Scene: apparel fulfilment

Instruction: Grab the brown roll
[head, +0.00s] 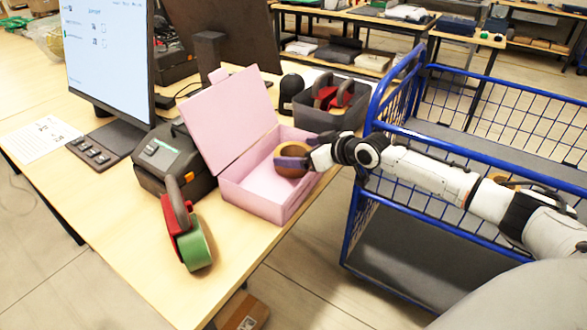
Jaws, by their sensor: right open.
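The brown roll (292,152) is at the right side of the open pink box (262,203), above or against its inner floor; I cannot tell which. My right gripper (298,153) reaches in from the right over the box's right wall. Its jaws are open and its fingers are at the roll, with a purple-grey finger part across the roll's front. The fingers hide part of the roll, and I cannot tell whether they touch it. My left gripper is not in view.
A blue wire cart (480,108) stands at the right, under my right arm.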

